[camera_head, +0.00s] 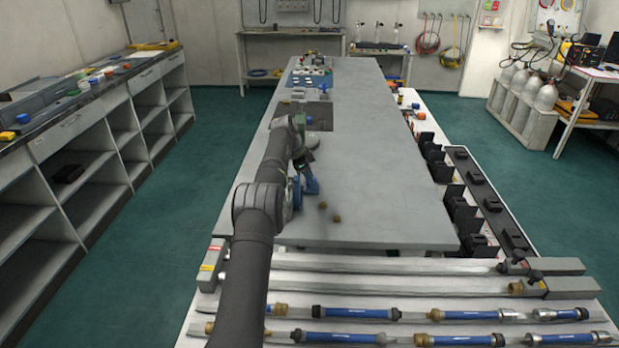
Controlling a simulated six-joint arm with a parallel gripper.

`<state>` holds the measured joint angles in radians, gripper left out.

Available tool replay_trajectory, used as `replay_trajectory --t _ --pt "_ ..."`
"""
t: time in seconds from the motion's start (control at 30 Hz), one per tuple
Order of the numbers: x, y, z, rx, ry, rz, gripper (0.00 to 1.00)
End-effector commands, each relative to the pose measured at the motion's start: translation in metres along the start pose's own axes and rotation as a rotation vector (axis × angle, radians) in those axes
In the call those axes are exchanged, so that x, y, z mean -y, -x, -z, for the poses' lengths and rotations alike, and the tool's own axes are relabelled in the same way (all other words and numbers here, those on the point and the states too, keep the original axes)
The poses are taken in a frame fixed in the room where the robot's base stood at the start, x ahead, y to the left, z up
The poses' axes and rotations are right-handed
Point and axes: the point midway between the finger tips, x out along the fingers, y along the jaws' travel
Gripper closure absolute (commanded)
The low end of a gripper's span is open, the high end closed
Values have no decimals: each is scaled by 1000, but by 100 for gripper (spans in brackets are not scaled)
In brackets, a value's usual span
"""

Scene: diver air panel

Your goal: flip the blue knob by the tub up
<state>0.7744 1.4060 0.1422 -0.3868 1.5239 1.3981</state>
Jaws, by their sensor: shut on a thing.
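My gripper (303,188) is low over the near left part of the grey bench top (385,190). Its end shows as blue pieces beside the dark wrist. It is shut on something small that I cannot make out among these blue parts. A dark, square, tub-like recess (320,117) lies beyond the gripper, with a small blue spot in it. A small blue piece (323,90) stands just beyond that recess. I cannot tell which blue piece is the knob, or which way it points.
Two small brass pieces (322,205) (336,218) lie just right of my gripper. A pale round thing (312,141) is close behind the wrist. Blue-and-metal tubes (355,312) lie along the front. Black holders (460,210) line the right side. The bench's right half is clear.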

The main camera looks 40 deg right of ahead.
Motion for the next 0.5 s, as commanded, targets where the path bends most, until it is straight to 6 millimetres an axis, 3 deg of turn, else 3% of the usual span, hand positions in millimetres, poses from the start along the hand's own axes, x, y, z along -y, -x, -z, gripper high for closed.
replay_trajectory --t 0.1,0.13,0.2,0.5 --pt "0 0 0 1 0 -1 87" --pt "0 0 0 1 1 -1 58" --pt "0 0 0 1 1 -1 45" --pt "0 1 0 0 1 0 43"
